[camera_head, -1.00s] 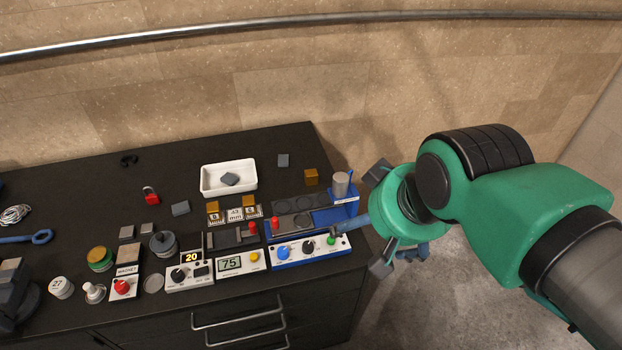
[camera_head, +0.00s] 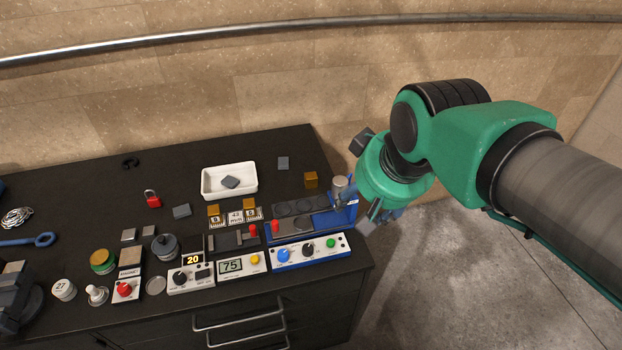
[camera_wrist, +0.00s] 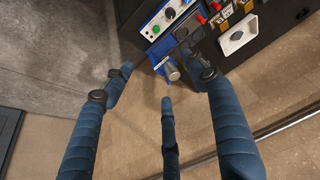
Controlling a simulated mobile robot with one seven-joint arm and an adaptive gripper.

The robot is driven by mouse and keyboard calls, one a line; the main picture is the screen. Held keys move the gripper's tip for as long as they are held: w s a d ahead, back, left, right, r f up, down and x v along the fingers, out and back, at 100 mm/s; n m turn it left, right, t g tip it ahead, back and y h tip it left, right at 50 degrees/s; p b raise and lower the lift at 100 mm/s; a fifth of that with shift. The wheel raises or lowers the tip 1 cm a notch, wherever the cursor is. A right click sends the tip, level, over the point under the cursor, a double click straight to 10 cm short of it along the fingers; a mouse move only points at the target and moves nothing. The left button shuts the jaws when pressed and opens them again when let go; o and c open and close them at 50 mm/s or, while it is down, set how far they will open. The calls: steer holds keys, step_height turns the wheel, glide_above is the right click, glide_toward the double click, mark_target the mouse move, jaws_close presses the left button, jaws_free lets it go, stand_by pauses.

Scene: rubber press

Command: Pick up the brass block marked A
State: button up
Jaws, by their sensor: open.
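A lone brass block (camera_head: 311,179) sits on the dark bench near its back right, in the head view. Two more brass blocks (camera_head: 213,209) and (camera_head: 250,204) stand by small label plates at the middle. I cannot read a letter A on any of them. My gripper (camera_head: 362,208) is open and empty beyond the bench's right end, beside the blue press fixture and to the right of the lone block. In the wrist view its blue fingers (camera_wrist: 166,84) are spread, with the fixture's grey cylinder (camera_wrist: 171,72) seen between them.
The blue fixture (camera_head: 348,213) with its upright cylinder (camera_head: 340,185) stands between my gripper and the bench's middle. A white tray (camera_head: 205,190) holds a grey block. Control boxes (camera_head: 310,250) line the front edge. A wall rail (camera_head: 250,31) runs behind.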

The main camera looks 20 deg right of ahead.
steer(key=w+r+g+p, duration=0.25)
steer(key=w+p, duration=0.25)
steer(key=w, duration=1)
steer(key=g+p, duration=0.3)
steer(key=p, duration=0.8)
glide_above(311, 175)
step_height(311, 175, down, 25)
steer(key=shift+w+a+m, duration=0.1)
steer(key=shift+m, duration=0.2)
steer(key=shift+f, duration=0.1)
steer(key=shift+f+p, duration=0.5)
steer(key=shift+f, duration=3.65)
steer(key=shift+f, duration=0.1)
steer(key=shift+f+p, duration=0.5)
steer(key=shift+f, duration=2)
